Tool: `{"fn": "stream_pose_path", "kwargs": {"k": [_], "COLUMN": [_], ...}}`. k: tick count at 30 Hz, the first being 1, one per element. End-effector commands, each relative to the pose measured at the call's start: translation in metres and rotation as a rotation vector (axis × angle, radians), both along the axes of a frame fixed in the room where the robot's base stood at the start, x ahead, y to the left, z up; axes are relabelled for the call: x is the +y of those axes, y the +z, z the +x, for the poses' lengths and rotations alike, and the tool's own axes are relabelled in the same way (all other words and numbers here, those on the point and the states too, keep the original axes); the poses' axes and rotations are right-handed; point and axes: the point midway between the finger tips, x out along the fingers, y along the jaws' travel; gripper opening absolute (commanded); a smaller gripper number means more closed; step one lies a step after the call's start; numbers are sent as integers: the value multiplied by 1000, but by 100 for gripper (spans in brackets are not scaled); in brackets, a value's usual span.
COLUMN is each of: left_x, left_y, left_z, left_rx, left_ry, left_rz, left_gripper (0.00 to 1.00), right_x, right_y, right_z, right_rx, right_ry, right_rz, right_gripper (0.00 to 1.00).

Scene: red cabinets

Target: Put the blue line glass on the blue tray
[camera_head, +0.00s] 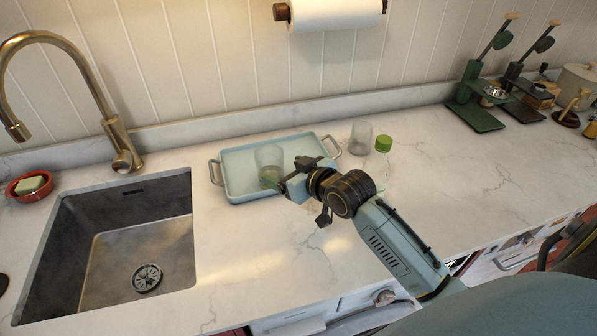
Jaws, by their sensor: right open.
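The light blue tray (240,164) lies on the counter right of the sink, with a metal handle at each end. A clear glass (268,160) stands upright inside the tray, near its middle, with a greenish tint low on it. My right gripper (281,183) is open, close to the lower right side of this glass; whether it touches the glass I cannot tell. A second clear glass (361,138) stands on the counter just right of the tray. No blue line shows clearly on either glass. My left gripper is not in view.
The sink (125,235) and brass faucet (122,150) are left, with a red soap dish (30,186). Green and black stands (472,105) are at the back right. The counter before the tray is clear.

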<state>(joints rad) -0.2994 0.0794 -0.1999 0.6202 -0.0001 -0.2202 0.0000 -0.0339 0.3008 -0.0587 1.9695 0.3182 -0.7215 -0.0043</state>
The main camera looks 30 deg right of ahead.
Motion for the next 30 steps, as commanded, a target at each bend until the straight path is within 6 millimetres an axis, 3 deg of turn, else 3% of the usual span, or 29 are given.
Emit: {"fn": "stream_pose_path", "kwargs": {"k": [3, 9, 30], "left_x": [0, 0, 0], "left_y": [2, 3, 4], "left_z": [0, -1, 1], "left_rx": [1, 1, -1], "left_ry": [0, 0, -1], "left_rz": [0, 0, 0], "left_gripper": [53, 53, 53], "right_x": [-3, -7, -7], "right_y": [8, 15, 17], "right_z": [-20, -38, -41], "right_rx": [1, 1, 1], "right_ry": [1, 1, 1], "right_rz": [-1, 0, 1], "right_gripper": [80, 80, 80]}}
